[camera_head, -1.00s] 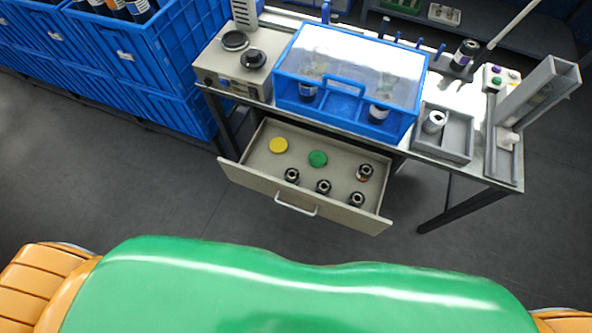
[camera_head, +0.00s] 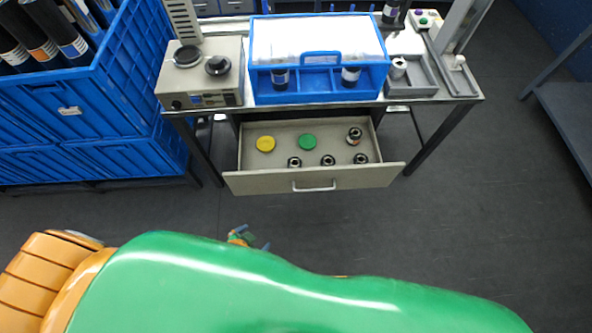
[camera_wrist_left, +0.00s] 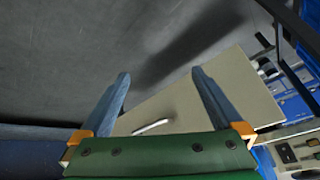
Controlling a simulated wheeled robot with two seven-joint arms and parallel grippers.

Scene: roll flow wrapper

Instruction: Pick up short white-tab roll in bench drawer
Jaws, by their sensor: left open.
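The bench drawer (camera_head: 272,184) is pulled open below the bench. Several short dark rolls (camera_head: 328,160) stand in it, with pale ends facing up. One roll (camera_head: 354,136) sits farther back on the right. I cannot tell which roll has a white tab. My left gripper (camera_head: 252,240) is partly hidden behind my green body, in front of the drawer and apart from it. In the left wrist view it is open and empty (camera_wrist_left: 160,78), with the drawer front and its handle (camera_wrist_left: 150,127) beyond the fingers. My right gripper is not in view.
A yellow disc (camera_head: 265,143) and a green disc (camera_head: 307,141) lie in the drawer. A blue clear-lidded box (camera_head: 320,97) and a grey device (camera_head: 200,75) stand on the bench. Blue crates (camera_head: 85,120) with long rolls stand left. The floor (camera_head: 450,220) is clear.

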